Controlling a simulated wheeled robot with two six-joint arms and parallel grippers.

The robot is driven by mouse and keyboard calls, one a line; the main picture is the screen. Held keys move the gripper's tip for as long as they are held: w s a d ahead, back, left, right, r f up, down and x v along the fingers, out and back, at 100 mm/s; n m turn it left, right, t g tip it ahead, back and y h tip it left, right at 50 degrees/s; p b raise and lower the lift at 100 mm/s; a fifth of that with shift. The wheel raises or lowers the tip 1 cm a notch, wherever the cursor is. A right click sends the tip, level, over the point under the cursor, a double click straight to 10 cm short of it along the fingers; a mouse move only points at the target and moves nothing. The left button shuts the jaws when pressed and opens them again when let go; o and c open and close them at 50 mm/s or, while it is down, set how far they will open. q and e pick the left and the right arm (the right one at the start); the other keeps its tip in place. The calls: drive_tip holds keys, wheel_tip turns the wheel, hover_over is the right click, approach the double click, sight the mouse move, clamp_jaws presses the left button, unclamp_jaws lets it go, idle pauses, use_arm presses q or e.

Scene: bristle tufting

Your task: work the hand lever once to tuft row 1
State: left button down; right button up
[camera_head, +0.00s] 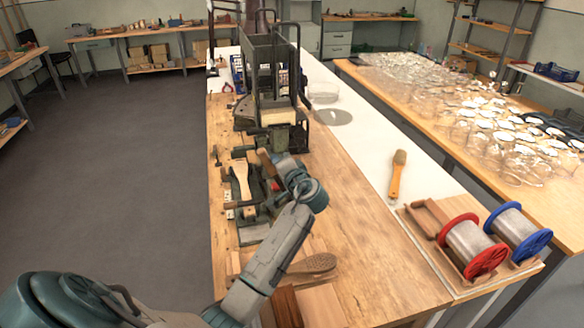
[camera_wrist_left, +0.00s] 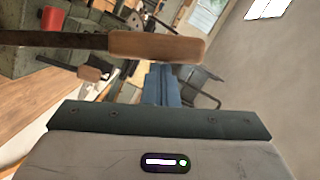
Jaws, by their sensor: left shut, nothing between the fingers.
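The tufting machine (camera_head: 268,85) stands on the wooden bench, a dark frame with a pale block at its front. In front of it is a dark fixture with a pale wooden brush body (camera_head: 241,178). My left gripper (camera_head: 279,164) is beside the fixture, below the machine, its fingertips hard to make out. In the left wrist view its fingers (camera_wrist_left: 162,85) are shut and empty. A lever with a wooden handle (camera_wrist_left: 158,47) crosses just beyond the fingertips; I cannot tell whether they touch. A smaller wooden handle (camera_wrist_left: 89,73) shows to the left. My right gripper is out of view.
A red spool (camera_head: 472,247) and a blue spool (camera_head: 518,234) of wire stand at the right. An orange-handled brush (camera_head: 397,177) lies on the white strip. A wooden brush (camera_head: 312,264) lies near my left arm. Glassware (camera_head: 480,115) fills the side table.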

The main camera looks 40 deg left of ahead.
use_arm(q)
drive_tip(key=s+a+f+n+h+b, duration=0.1)
drive_tip(key=s+a+f+n+b, duration=0.3)
drive_tip(key=s+a+f, duration=0.3)
drive_tip(key=shift+s+f+n+b, duration=0.3)
drive_tip(key=shift+s+f+b, duration=0.05)
drive_tip(key=shift+s+b, duration=0.35)
